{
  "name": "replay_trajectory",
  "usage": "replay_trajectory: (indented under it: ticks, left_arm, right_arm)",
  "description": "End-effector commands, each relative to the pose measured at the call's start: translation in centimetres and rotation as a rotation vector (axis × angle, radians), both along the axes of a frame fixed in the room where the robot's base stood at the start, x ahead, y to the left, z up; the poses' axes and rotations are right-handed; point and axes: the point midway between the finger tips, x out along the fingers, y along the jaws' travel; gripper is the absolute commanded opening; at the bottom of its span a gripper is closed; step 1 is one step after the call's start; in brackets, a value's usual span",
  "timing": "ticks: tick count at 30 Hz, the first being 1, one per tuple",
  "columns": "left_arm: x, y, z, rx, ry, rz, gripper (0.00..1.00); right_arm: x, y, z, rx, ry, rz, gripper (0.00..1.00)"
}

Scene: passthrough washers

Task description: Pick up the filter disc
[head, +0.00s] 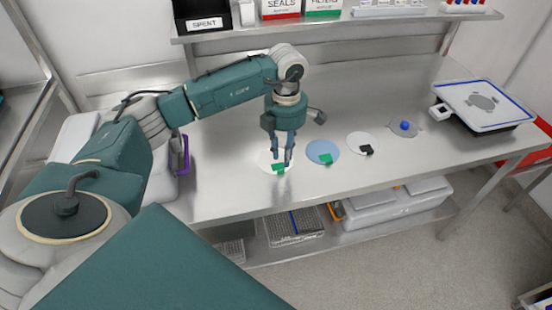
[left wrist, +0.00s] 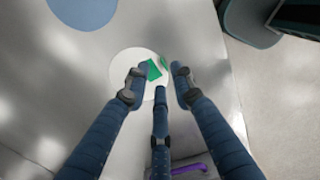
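A white disc (head: 266,165) with an upright green tab (head: 278,169) lies flat on the steel bench. My left gripper (head: 282,158) points down over it, its three fingers apart. In the left wrist view the white disc (left wrist: 122,67) lies beyond the fingertips, and the left gripper (left wrist: 162,76) has fingers on both sides of the green tab (left wrist: 153,70). I cannot tell whether any finger touches it. To the right are a blue disc (head: 319,148) with a green tab, a white disc (head: 357,139) with a black tab, and a grey disc (head: 416,129) with a blue knob. My right gripper is not in view.
A blue-edged tray device (head: 485,104) stands at the bench's right end. Above the back, a shelf (head: 340,19) holds a SPENT bin (head: 204,23) and SEALS and FILTERS boxes (head: 323,7). A purple-handled item (head: 184,154) is left of the gripper. Bare bench lies behind the discs.

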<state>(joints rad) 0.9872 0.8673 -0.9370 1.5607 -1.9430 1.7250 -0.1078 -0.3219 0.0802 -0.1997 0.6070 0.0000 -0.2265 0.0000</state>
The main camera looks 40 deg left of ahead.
Motion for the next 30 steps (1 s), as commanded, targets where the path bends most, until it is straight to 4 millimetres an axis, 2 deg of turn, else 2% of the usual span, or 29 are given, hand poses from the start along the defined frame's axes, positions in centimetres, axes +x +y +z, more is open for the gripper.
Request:
replay_trajectory:
  ticks: [4, 8, 12, 21, 25, 30]
  left_arm:
    - [-0.3, -0.1, -1.0, -0.002, 0.004, 0.0, 0.24]
    - [-0.7, -0.2, -2.9, -0.002, 0.006, 0.0, 0.24]
    - [-0.5, -0.2, -4.9, -0.003, 0.003, -0.001, 0.24]
    - [-0.4, -0.2, -5.5, -0.002, -0.001, -0.001, 0.24]
    - [-0.4, -0.2, -5.5, -0.002, -0.001, -0.001, 0.0]
    - [-0.4, -0.2, -5.5, -0.002, -0.001, -0.001, 0.0]
  right_arm:
    - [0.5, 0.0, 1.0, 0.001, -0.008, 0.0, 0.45]
    - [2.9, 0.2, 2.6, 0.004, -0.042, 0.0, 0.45]
    - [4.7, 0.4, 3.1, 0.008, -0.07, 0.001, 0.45]
    - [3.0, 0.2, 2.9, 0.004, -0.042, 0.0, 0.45]
    - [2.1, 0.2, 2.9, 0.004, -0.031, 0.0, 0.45]
    - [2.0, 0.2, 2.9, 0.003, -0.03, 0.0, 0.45]
